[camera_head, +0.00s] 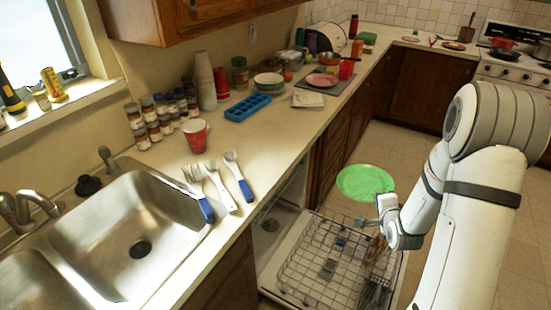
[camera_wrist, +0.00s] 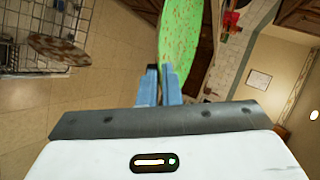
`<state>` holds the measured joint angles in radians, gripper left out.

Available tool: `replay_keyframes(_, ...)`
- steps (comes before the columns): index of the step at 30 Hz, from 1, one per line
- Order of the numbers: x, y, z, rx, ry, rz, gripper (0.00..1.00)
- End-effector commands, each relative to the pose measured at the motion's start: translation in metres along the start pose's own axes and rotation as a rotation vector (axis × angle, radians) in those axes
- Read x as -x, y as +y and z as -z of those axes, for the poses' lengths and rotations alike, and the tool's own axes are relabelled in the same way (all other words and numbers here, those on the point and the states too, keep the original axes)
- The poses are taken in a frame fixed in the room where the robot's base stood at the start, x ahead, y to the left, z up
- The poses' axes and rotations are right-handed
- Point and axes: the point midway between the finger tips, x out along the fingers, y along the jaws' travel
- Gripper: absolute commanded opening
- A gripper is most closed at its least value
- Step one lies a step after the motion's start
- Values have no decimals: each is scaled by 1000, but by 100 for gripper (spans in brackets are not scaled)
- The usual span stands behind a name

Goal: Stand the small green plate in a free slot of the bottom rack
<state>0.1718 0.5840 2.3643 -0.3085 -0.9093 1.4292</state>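The small green plate (camera_head: 365,182) is held in the air by my gripper (camera_head: 384,207), above the far right part of the bottom rack. In the wrist view the plate (camera_wrist: 173,38) stands between the blue fingertips of my gripper (camera_wrist: 160,86), which are shut on its edge. The bottom rack (camera_head: 315,255) is a grey wire grid, pulled out on the open dishwasher door. A brown patterned plate (camera_wrist: 57,49) stands in the rack, and its edge shows in the head view (camera_head: 375,252).
The dishwasher opening (camera_head: 275,218) is left of the rack. The counter (camera_head: 282,133) holds cutlery, a red cup (camera_head: 195,134), jars and a blue tray (camera_head: 248,107). A steel sink (camera_head: 130,235) is at left. Open floor (camera_head: 410,140) lies beyond the rack.

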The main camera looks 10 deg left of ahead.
Motion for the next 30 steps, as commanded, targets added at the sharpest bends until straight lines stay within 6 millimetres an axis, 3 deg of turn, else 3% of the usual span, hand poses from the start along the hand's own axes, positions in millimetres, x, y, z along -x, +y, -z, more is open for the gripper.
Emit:
replay_keyframes(6,-66,-80,-61,116,-258,69,0)
replay_keyframes(9,-88,-111,-93,165,-381,92,0)
replay_keyframes(18,-132,-187,-181,279,-688,145,0)
replay_keyframes(24,-142,-207,-206,299,-765,152,0)
replay_keyframes(30,-158,-182,-214,297,-775,148,0)
